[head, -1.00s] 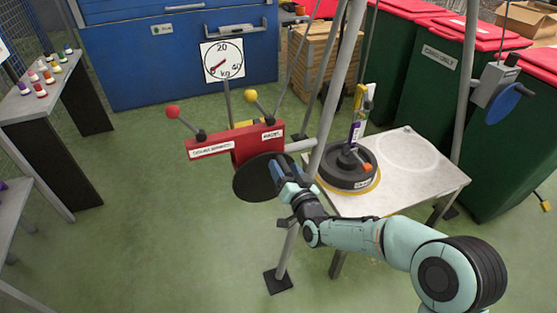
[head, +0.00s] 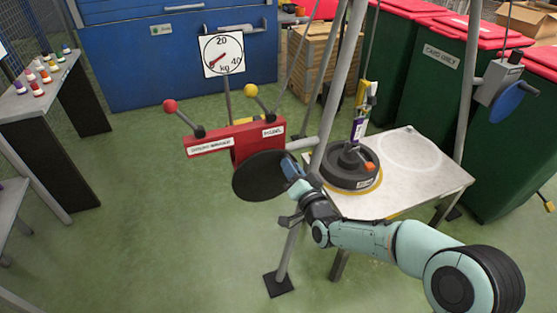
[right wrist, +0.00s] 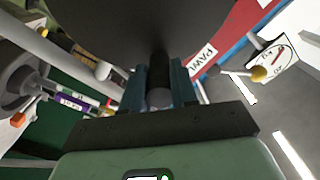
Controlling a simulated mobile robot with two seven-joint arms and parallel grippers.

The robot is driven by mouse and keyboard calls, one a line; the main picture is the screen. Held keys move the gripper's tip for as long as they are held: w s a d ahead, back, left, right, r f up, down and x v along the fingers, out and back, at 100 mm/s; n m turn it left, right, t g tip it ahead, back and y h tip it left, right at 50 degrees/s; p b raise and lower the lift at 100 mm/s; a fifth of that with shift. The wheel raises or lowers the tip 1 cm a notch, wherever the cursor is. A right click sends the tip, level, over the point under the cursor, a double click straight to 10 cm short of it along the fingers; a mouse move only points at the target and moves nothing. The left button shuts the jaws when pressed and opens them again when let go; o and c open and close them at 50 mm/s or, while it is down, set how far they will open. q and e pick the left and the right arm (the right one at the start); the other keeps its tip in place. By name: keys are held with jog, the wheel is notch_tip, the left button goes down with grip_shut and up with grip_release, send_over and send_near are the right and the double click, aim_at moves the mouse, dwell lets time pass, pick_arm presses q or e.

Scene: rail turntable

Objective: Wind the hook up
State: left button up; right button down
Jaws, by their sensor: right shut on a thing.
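The red winch housing (head: 235,145) carries a lever with a red knob (head: 170,106) and one with a yellow knob (head: 250,90). Its black crank disc (head: 258,178) faces me. My right gripper (head: 298,186) is at the disc's right side. The yellow hook block (head: 366,92) hangs above a round black weight (head: 348,168). The hook itself is too small to make out clearly. My left gripper is not in view.
The weight stands on a pale table (head: 410,185) with an empty ring marking. A grey frame leg (head: 340,85) rises between winch and table. A dial (head: 222,54) stands behind the winch. Green bins (head: 435,85) are at right.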

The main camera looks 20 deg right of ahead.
jog(key=shift+d+f, duration=0.45)
jog(key=shift+d, duration=0.05)
jog(key=shift+f+m, duration=0.1)
jog(key=shift+m, duration=0.2)
jog(key=f+m+b, duration=0.1)
jog(key=d+f+m+b, duration=0.1)
jog(key=m, duration=0.1)
jog(key=shift+s+d+f+m, duration=0.1)
jog(key=shift+d+m, duration=0.2)
jog(key=f+m, duration=0.2)
jog(key=m, duration=0.1)
jog(key=shift+d+f, duration=0.35)
jog(key=shift+m, duration=0.3)
